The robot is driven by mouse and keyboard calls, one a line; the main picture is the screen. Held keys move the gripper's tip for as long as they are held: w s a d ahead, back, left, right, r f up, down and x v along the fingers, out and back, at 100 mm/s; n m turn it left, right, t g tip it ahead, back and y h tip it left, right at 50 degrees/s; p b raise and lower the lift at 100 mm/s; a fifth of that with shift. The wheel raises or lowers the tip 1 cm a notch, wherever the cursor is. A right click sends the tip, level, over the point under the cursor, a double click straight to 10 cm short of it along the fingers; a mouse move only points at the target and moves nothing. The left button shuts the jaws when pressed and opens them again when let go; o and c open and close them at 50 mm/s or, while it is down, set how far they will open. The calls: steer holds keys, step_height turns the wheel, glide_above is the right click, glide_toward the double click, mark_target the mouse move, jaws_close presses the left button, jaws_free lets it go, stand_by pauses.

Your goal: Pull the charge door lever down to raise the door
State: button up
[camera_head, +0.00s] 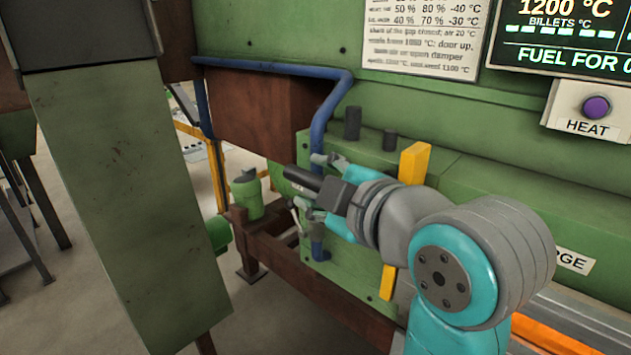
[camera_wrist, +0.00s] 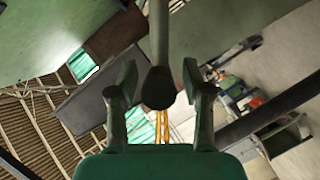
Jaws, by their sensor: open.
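The lever shows in the wrist view as a pale rod (camera_wrist: 159,35) ending in a dark rounded knob (camera_wrist: 158,89). My gripper (camera_wrist: 159,84) is open, with one finger on each side of the knob and a visible gap on both sides. In the head view my gripper (camera_head: 318,184) has teal fingers spread beside the green machine housing. A dark cylinder lies between them there, but I cannot tell whether it is the knob. My wrist and fingers hide much of that area. I cannot make out the charge door for certain.
A blue pipe (camera_head: 335,98) runs down the housing near my fingers. Yellow bars (camera_head: 413,163) stand behind my wrist. A purple HEAT button (camera_head: 596,107) and a lit display (camera_head: 565,30) are at the upper right. A green valve-like fitting (camera_head: 247,194) stands left of my gripper.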

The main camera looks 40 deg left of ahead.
steer(key=shift+w+a+f, duration=0.1)
steer(key=shift+w+a, duration=0.1)
steer(key=shift+a, duration=0.2)
jaws_close()
steer(key=shift+s+f, duration=0.1)
